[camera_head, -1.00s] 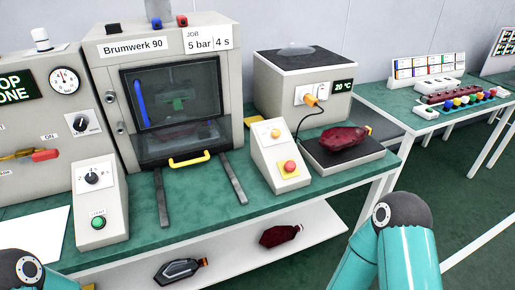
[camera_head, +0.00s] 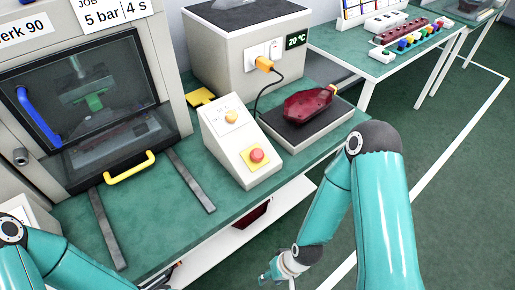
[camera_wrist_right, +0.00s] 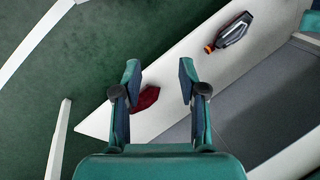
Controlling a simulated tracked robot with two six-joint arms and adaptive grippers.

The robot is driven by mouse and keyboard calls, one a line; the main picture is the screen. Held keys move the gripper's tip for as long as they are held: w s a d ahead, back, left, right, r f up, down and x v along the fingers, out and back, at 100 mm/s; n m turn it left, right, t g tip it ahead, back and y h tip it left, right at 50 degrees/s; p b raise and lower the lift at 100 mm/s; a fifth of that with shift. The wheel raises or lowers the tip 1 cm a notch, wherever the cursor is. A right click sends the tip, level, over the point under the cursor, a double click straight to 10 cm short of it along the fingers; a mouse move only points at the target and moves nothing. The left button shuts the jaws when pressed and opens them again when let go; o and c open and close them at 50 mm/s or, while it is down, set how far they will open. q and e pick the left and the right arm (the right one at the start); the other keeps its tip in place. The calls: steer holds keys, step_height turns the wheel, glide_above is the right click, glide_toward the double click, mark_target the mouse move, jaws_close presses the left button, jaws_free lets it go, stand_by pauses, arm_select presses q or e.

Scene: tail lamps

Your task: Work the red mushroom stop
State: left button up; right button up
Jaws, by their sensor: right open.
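The red mushroom stop (camera_head: 257,155) sits on a yellow plate on the lower sloping face of a pale control box (camera_head: 239,163). The box stands on the green bench top, and an orange-yellow button (camera_head: 231,117) is higher on the same face. My right gripper (camera_wrist_right: 160,70) is open and empty in the right wrist view. In the head view its arm hangs in front of the bench, with the wrist low and well below the stop, apart from it. The stop is not in the wrist view. My left arm shows at lower left, but its gripper is out of view.
A press with a yellow handle (camera_head: 130,168) stands left of the box. A dark red lamp (camera_head: 308,103) lies on a dark pad to the right. A black cable runs behind the box. A lower white shelf (camera_wrist_right: 235,75) holds a red and a grey lamp.

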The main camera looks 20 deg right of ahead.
steer(key=shift+a, duration=0.1)
steer(key=shift+o, duration=1.3)
steer(key=shift+w, duration=0.1)
steer(key=shift+o, duration=1.1)
steer(key=shift+w+r, duration=0.15)
steer(key=shift+w, duration=0.15)
steer(key=n+t+b, duration=0.6)
steer(key=t+b, duration=0.2)
steer(key=t, duration=0.4)
glide_toward(258, 154)
steer(key=d+v, duration=0.1)
steer(key=v, duration=0.5)
steer(key=shift+y, duration=0.4)
steer(key=p+x, duration=0.5)
steer(key=x, duration=1.1)
steer(key=shift+w+a+f+p, duration=0.15)
steer(key=shift+w+f+p, duration=0.05)
steer(key=shift+w+p, duration=0.15)
